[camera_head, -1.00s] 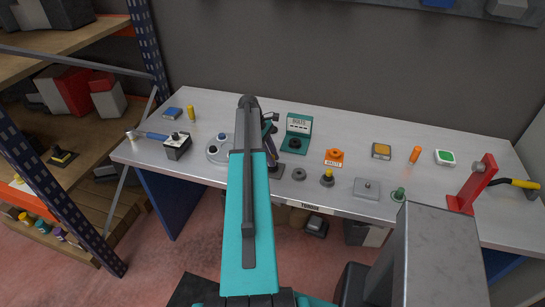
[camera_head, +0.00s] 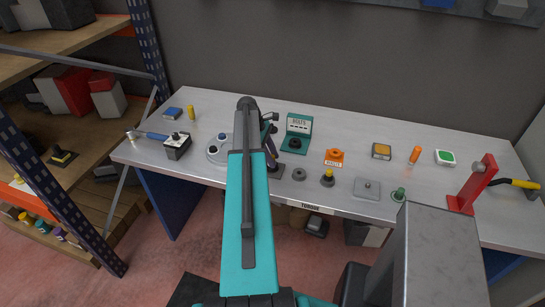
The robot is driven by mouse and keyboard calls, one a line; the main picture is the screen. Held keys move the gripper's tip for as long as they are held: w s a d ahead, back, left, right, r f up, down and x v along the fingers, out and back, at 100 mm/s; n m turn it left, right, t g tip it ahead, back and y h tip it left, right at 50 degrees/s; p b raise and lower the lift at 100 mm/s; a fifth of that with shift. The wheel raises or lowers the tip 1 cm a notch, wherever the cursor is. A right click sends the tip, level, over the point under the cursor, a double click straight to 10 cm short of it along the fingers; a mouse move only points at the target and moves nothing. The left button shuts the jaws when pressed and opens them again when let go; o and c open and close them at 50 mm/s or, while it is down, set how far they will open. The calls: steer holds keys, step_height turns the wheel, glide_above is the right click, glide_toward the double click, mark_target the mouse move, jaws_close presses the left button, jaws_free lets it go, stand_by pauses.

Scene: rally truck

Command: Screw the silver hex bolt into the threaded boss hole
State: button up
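My gripper is mostly hidden behind my teal and grey arm; the dark wrist parts (camera_head: 271,140) show just right of the arm, over the middle of the workbench. I cannot see the fingertips or whether they hold anything. A teal stand labelled BOLTS (camera_head: 299,124) is right of the wrist, with a dark round holder (camera_head: 295,145) at its front. I cannot pick out the silver hex bolt. A small dark block (camera_head: 277,171) lies below the wrist, and a grey ring (camera_head: 300,174) lies to its right. I cannot tell which part has the threaded boss hole.
Shelving (camera_head: 60,125) stands at left.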

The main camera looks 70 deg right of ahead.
steer(key=shift+n+h, duration=0.4)
steer(key=shift+n, duration=0.4)
steer(key=shift+n+h, duration=0.3)
steer(key=shift+n, duration=0.6)
steer(key=shift+n+t, duration=0.3)
steer(key=shift+n, duration=0.3)
steer(key=shift+n+h, duration=0.3)
steer(key=shift+n+h, duration=0.3)
steer(key=shift+n, duration=0.5)
